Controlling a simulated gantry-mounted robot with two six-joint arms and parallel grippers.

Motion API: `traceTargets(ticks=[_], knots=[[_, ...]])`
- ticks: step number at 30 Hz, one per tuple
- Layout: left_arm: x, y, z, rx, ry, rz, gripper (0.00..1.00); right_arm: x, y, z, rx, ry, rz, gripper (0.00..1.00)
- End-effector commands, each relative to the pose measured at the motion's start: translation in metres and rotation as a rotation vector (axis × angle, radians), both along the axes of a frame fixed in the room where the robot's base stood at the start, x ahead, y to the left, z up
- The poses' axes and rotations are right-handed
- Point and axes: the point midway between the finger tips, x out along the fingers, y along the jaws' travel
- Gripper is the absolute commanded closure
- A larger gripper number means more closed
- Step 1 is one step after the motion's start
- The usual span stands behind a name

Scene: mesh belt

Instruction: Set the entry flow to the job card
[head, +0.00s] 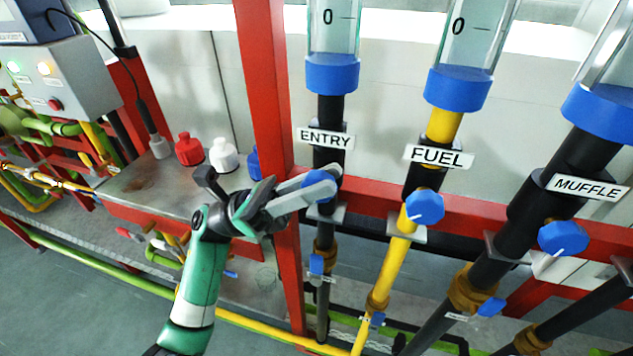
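The blue ENTRY knob (319,182) sits on the black pipe below the ENTRY label (326,138). My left gripper (328,183) is at this knob, with its two grey fingers on either side and partly covering it. I cannot tell whether the fingers press on the knob or only surround it. The knob's pointer mark is hidden. Above is the ENTRY flow tube (333,38) with a blue collar and a 0 mark; its upper part is out of view. No job card is recognisable. My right gripper is not in view.
The FUEL knob (424,207) on the yellow pipe and the MUFFLE knob (563,238) are to the right. A red upright post (265,90) stands just left of the ENTRY pipe. Red and white capped bottles (223,155) stand on a metal shelf (150,188) at left.

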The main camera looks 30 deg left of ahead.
Motion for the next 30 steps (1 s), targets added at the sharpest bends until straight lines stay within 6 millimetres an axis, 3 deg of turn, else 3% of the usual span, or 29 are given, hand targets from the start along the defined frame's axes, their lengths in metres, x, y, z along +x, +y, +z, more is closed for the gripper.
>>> traceTargets(ticks=[11,16,18,24,30], knots=[[0.000,0.001,-0.001,0.000,0.001,0.001,0.65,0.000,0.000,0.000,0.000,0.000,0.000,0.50],[-0.003,0.016,-0.010,-0.001,0.004,0.003,0.65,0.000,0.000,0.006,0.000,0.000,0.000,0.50],[-0.005,0.028,-0.019,-0.002,0.005,0.004,0.65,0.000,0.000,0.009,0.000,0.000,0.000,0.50],[-0.017,0.084,-0.017,0.000,0.002,0.007,0.65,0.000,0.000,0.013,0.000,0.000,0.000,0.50],[-0.027,0.126,-0.018,-0.001,0.002,0.003,0.65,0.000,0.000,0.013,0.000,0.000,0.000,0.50]])
